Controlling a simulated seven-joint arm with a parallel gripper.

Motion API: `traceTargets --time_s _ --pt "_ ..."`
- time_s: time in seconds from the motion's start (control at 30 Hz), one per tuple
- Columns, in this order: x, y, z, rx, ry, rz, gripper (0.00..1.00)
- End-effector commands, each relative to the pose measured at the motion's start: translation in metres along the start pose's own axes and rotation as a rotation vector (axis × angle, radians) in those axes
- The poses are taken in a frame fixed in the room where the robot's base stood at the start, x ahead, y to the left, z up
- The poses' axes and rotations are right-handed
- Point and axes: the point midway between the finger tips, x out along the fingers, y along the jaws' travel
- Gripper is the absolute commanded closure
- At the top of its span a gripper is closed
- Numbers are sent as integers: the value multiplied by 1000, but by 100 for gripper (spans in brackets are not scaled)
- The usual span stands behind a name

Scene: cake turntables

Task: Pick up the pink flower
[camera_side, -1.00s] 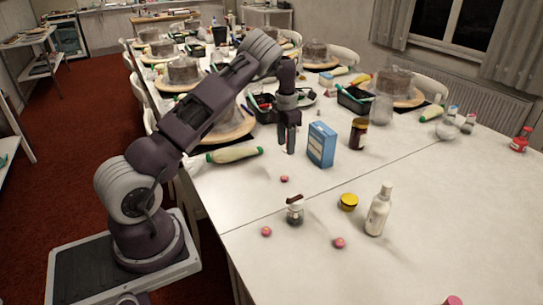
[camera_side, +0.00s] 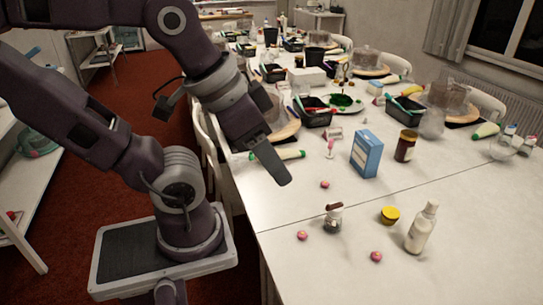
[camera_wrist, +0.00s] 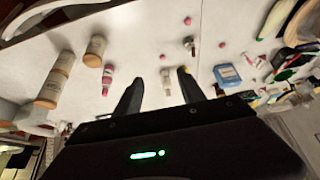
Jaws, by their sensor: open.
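Several small pink flowers lie on the white table in the side view: one (camera_side: 325,184) in front of the blue box, one (camera_side: 302,235) near the front left edge, and one (camera_side: 376,256) near the white bottle. My gripper (camera_side: 278,170) is above the table's left edge, to the left of the flowers and apart from them. Its fingers overlap in the side view. In the wrist view my gripper (camera_wrist: 160,88) is open with nothing held, and small pink spots (camera_wrist: 222,45) show on the table beyond the fingers.
Bare tabletop shows at the right.

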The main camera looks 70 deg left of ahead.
Motion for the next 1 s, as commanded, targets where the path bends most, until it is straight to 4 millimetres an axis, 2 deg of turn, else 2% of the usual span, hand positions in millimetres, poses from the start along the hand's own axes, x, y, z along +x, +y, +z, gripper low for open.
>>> traceTargets --time_s 0.1,0.17,0.4,0.47,0.53,0.67,0.77,0.9,1.0 --pt "0 0 0 -3 0 1 53" --pt "0 0 0 -4 0 1 48" --pt "1 -1 -2 -3 -3 -3 48" --pt "6 -7 -6 21 -24 -31 48" --pt "21 -21 -16 93 -78 -95 48" --pt "72 -67 -42 354 -254 -210 48" --pt "124 -102 -53 595 -390 -202 48" --pt "214 -137 -41 927 -510 -40 48" --pt "273 -144 -19 1107 -508 120 48"
